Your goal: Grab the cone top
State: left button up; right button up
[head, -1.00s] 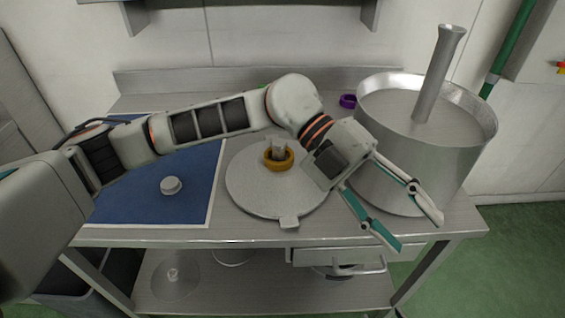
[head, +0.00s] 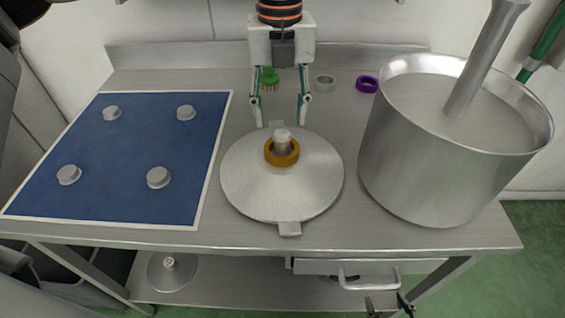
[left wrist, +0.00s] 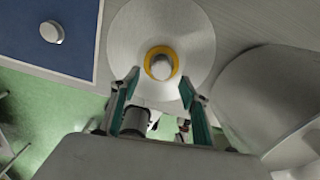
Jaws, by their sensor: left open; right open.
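The cone top (head: 282,187) is a shallow grey metal cone with a central knob (head: 282,138) and tabs at its near and far rim. An ochre ring (head: 270,156) lies around the knob. My left gripper (head: 281,122) is open and empty, pointing down at the far side of the cone, its fingers apart to either side of the knob's line. In the left wrist view, the cone top (left wrist: 200,35) and the ringed knob (left wrist: 160,66) show ahead, between the open fingers (left wrist: 160,80). My right gripper (head: 388,304) is open, low at the bottom edge, partly cut off.
A blue mat (head: 120,150) with several grey knobs lies left. A large metal pot (head: 440,190) with a leaning post stands right. A green brush (head: 269,77), a grey ring (head: 325,83) and a purple ring (head: 367,84) lie behind. Another disc (head: 172,275) sits on the lower shelf.

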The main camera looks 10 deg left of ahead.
aim_at(282, 133)
pick_arm(q)
notch_tip(282, 133, down, 5)
jog(key=shift+d+f, duration=0.1)
jog(key=shift+f, duration=0.1)
grip_shut()
jog(key=shift+r, duration=0.1)
